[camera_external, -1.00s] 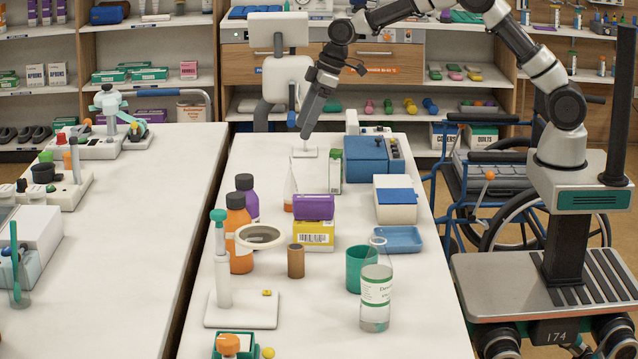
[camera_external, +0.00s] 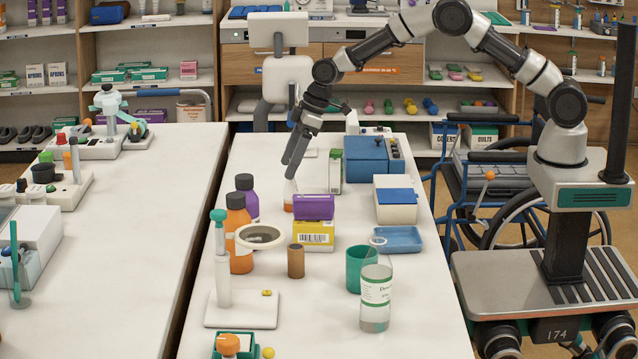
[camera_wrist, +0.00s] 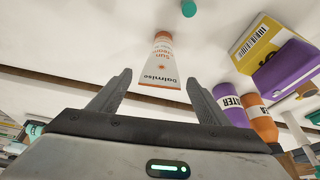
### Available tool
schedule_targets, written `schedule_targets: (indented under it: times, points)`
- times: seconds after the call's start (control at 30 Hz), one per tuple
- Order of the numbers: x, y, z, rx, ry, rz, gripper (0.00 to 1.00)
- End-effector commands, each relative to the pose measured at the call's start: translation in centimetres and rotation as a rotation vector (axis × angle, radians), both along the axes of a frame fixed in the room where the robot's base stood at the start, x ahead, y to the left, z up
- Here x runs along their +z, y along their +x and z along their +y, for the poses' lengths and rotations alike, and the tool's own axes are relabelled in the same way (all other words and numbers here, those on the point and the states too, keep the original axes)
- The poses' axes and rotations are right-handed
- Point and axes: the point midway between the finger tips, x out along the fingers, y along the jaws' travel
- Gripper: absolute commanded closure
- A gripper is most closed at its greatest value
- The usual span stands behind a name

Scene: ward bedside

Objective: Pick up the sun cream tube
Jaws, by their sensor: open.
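The sun cream tube (camera_external: 289,204) stands upright on the table, a white body with an orange cap at the bottom. In the wrist view the tube (camera_wrist: 160,62) shows its printed label, ahead of and between my two fingertips. My gripper (camera_external: 289,172) is open and tilted downward at the upper part of the tube, partly hiding it in the outside view. The same gripper (camera_wrist: 158,82) has empty space between its fingers in the wrist view. I cannot tell how deep the tube sits between them.
Purple (camera_external: 314,206) and yellow (camera_external: 313,235) boxes stand in front and to the right of the tube. Orange (camera_external: 239,232) and purple (camera_external: 247,197) bottles are to the left. A green-white carton (camera_external: 335,171) and blue box (camera_external: 367,160) stand close on the right.

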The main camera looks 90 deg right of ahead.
Motion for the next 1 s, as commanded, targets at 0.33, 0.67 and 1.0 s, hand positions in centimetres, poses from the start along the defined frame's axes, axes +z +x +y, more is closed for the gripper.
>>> schedule_targets:
  times: [0.33,0.67,1.0]
  points:
    - [0.1,0.0,0.0,0.0,0.0,0.0,0.7]
    - [0.3,0.0,0.0,0.0,0.0,-0.002,0.87]
    - [5.9,0.1,0.0,0.0,0.0,-0.006,0.87]
